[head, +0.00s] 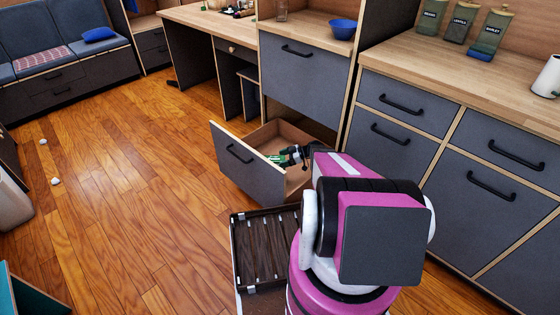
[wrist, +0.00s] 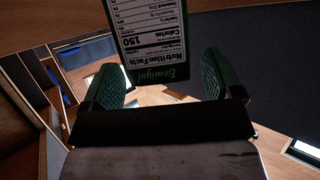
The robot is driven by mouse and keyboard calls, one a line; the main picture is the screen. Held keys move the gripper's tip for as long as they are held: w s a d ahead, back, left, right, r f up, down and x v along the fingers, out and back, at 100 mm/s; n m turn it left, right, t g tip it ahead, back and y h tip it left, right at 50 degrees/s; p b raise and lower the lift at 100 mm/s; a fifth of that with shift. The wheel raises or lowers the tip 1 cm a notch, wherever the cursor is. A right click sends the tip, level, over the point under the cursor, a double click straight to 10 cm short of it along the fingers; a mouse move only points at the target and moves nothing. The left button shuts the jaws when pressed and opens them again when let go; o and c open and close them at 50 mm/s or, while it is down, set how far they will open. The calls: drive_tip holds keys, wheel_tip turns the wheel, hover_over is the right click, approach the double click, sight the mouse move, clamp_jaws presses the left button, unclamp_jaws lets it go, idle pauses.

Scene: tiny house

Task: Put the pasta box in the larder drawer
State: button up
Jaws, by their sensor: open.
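The larder drawer (head: 242,160) is pulled out low in the cabinet, with a grey front and wooden inside. My gripper (head: 286,157) is low at the open drawer, inside or just over it; my arm hides part of the drawer. In the wrist view, the pasta box (wrist: 155,45), dark green with a white nutrition label, shows between and beyond the green finger pads of my gripper (wrist: 166,74). The fingers are open, with a gap beside the box. I cannot tell whether the box rests on the drawer bottom. The box is not clear in the head view.
A worktop with a blue bowl (head: 342,29) is above the drawer. Closed drawers and a counter with several canisters (head: 463,22) stand at right. The wooden floor (head: 120,190) at left is mostly clear, with small white items (head: 55,181) on it.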

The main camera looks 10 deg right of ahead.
drive_tip(key=v, duration=0.5)
drive_tip(key=shift+c, duration=0.3)
idle(0.9)
